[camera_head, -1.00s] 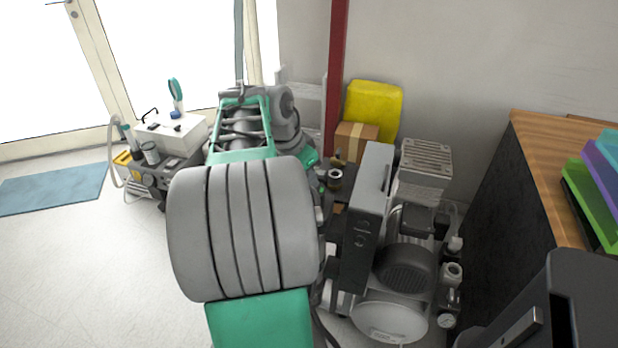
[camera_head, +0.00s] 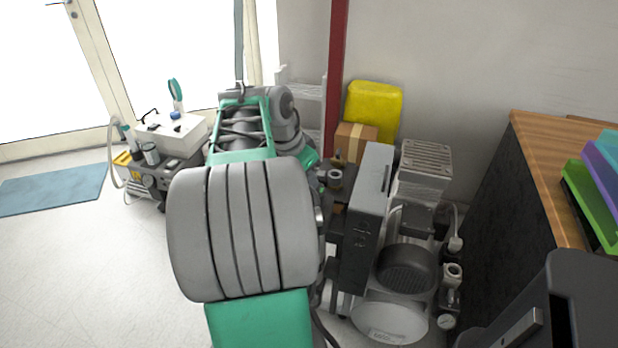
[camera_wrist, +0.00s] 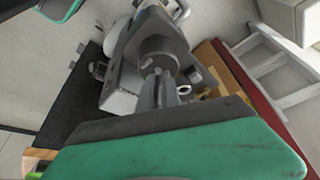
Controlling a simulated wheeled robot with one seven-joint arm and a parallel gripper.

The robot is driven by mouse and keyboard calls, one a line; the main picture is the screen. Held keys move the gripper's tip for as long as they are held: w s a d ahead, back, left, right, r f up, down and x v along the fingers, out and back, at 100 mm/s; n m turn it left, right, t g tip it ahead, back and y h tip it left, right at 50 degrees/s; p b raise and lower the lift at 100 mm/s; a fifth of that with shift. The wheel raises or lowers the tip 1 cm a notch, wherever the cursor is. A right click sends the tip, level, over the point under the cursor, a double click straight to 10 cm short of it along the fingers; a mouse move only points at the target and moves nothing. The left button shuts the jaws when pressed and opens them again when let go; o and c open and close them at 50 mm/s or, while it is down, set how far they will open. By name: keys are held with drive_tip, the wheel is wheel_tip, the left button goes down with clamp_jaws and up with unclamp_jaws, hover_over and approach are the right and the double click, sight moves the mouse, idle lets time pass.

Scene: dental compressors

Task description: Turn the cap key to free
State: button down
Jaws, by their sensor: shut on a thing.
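In the wrist view my gripper (camera_wrist: 165,92) points at a dark grey round cylinder (camera_wrist: 157,50) on a grey housing. Its narrow fingers are close together and shut on a small part at the near end of the cylinder. I take that part to be the cap key, but the fingers hide most of it and I cannot read its angle. A small pale ring (camera_wrist: 184,90) shows just right of the fingers. In the head view a grey compressor (camera_head: 366,215) stands right of my arm. My gripper cannot be made out there.
A cardboard box (camera_head: 356,142) and a yellow container (camera_head: 373,108) stand behind the compressor, beside a red post (camera_head: 336,75). A dark cabinet with a wooden top (camera_head: 548,165) is at right. A cart (camera_head: 165,165) stands at left, with open floor before it.

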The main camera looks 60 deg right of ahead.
drive_tip(key=c, duration=1.5)
unclamp_jaws()
drive_tip(key=shift+c, duration=0.2)
drive_tip(key=p+v, duration=0.2)
drive_tip(key=v, duration=0.6)
drive_tip(key=shift+f, duration=0.1)
